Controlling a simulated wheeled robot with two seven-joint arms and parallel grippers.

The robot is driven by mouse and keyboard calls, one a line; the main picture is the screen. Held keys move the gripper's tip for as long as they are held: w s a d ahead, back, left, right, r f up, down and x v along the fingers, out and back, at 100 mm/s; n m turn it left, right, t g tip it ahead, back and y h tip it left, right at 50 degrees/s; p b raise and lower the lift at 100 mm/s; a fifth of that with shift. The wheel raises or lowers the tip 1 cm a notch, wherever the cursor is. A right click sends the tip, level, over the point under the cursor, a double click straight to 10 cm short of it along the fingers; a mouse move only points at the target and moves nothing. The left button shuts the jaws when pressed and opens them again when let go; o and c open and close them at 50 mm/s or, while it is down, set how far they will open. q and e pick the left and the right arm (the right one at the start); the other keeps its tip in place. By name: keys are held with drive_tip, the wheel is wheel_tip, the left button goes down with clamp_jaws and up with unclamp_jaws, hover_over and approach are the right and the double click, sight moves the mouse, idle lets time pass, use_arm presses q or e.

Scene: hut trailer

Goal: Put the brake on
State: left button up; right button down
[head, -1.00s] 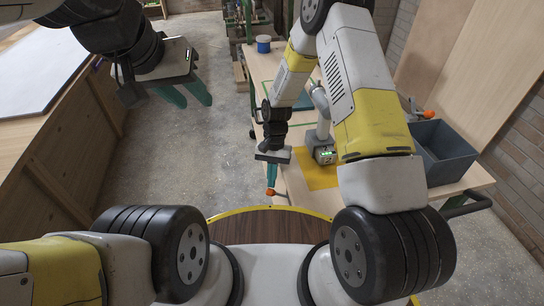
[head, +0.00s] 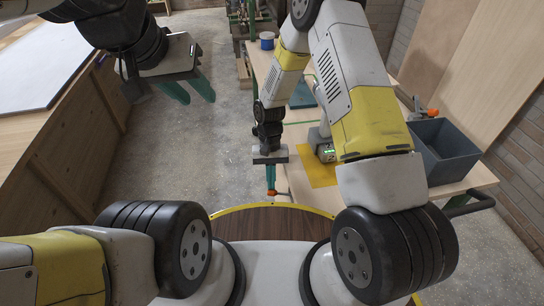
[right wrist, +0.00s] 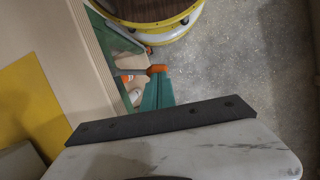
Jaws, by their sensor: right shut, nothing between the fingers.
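The brake appears to be the orange-tipped lever (head: 271,194) at the trolley's near-left edge; its orange knob (right wrist: 157,70) and dark stem show in the right wrist view. My right gripper (head: 271,183) points down at the lever, with its green fingers shut and empty. In the right wrist view its fingers (right wrist: 157,92) are right beside the knob and overlap it; I cannot tell whether they touch. My left gripper (head: 194,92) is open and empty, high over the floor at the left. The lever's base is mostly hidden.
The trolley's wooden top (head: 297,185) carries a yellow mat (head: 318,172), a device with a green display (head: 327,152), a blue-grey bin (head: 443,152) and a blue cup (head: 267,40). A wooden bench (head: 60,130) stands left. Concrete floor (head: 170,160) between is clear.

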sight(271, 195)
drive_tip(key=shift+s+a+n+h, duration=0.15)
drive_tip(key=shift+s+n+h, duration=0.1)
drive_tip(key=shift+s+n, duration=0.45)
drive_tip(key=shift+s+a+n+h, duration=0.1)
drive_tip(key=shift+s+n+h, duration=0.25)
drive_tip(key=shift+n, duration=0.55)
idle(0.6)
drive_tip(key=shift+s+d+n+t+h, duration=0.15)
drive_tip(key=shift+s+n+t+h, duration=0.1)
drive_tip(key=shift+s+n, duration=0.75)
drive_tip(key=shift+s+d+n+t+h, duration=0.1)
drive_tip(key=shift+s+n+t+h, duration=0.15)
drive_tip(key=shift+s+n, duration=0.75)
idle(3.8)
